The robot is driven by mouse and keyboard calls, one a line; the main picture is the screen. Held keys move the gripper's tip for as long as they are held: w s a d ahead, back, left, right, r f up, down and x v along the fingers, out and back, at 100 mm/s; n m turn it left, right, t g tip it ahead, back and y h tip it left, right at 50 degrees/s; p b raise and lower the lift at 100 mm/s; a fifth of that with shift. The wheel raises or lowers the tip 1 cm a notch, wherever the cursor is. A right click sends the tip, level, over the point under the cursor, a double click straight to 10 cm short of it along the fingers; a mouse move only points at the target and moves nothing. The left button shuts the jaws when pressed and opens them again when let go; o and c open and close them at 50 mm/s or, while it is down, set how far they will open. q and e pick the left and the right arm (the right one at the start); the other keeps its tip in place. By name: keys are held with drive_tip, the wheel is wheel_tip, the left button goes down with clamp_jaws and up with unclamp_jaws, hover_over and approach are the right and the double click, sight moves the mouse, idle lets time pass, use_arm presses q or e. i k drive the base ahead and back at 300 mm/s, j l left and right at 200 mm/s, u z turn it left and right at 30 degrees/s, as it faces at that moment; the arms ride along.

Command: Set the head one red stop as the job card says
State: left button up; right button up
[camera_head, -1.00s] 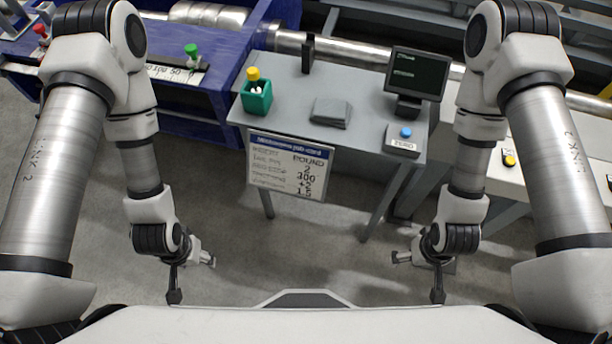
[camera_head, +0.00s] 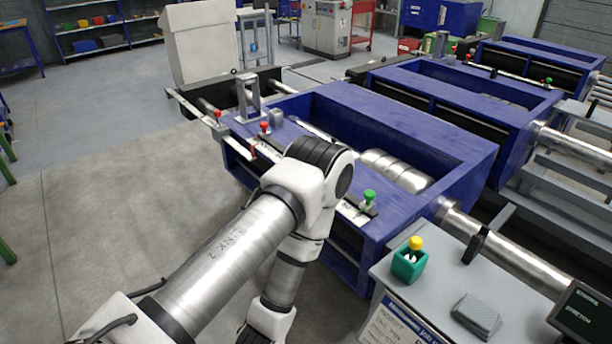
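The nearest blue machine (camera_head: 345,115) has small red knobs at its left end: one red knob (camera_head: 265,127) on its top edge and another red knob (camera_head: 217,115) farther left. A green knob (camera_head: 369,196) stands on a pale scale strip at its front right. My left arm crosses in front and hides the middle of that strip. The job card (camera_head: 388,327) hangs on the grey table's front and is cut off by the bottom edge; its handwriting is too small to read surely. Neither of my grippers is in view.
More blue machines (camera_head: 470,100) stand behind. The floor at left (camera_head: 110,210) is clear.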

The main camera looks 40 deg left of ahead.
sight(265, 133)
drive_tip(key=u, duration=1.15)
